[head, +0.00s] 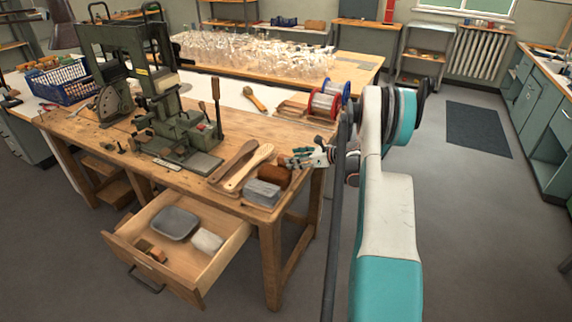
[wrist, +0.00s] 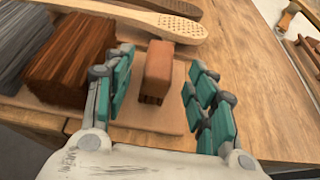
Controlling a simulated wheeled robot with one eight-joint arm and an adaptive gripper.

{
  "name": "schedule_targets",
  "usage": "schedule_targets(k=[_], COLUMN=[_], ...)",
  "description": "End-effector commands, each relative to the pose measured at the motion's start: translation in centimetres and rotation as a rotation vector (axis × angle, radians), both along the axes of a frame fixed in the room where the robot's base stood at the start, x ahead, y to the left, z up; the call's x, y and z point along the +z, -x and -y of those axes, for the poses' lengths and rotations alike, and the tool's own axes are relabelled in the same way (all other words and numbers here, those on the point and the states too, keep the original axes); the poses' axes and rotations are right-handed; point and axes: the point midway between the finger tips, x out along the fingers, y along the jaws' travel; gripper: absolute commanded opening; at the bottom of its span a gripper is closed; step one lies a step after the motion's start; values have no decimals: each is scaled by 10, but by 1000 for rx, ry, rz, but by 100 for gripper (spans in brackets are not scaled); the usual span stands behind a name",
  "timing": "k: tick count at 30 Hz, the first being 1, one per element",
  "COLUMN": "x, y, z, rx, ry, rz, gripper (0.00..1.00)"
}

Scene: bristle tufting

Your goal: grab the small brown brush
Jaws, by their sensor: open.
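The small brown brush (wrist: 158,68) has a smooth reddish-brown block with short dark bristles at its lower end. In the wrist view it is on a light wooden board (wrist: 150,118) on the bench. My gripper (wrist: 160,95) is open, with one teal-padded finger on each side of the brush. A gap shows on both sides, wider on the right. In the head view my gripper (head: 308,158) is at the bench's right end, and I cannot make out the small brush there.
A larger brown bristle bundle (wrist: 72,60) stands close to the left finger, with a grey bundle (wrist: 24,42) beyond it. Wooden brush bodies (head: 248,167) lie behind. Wire spools (head: 325,104) stand farther back. A drawer (head: 215,258) is open below.

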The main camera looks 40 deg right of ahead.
Motion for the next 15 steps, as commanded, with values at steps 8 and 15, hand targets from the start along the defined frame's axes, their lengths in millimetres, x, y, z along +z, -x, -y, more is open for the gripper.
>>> schedule_targets(k=[8,15], x=[-13,-14], y=[-34,-40], z=[-16,-18], rx=[2,0], ry=[-1,0], rz=[0,0], gripper=[52,52])
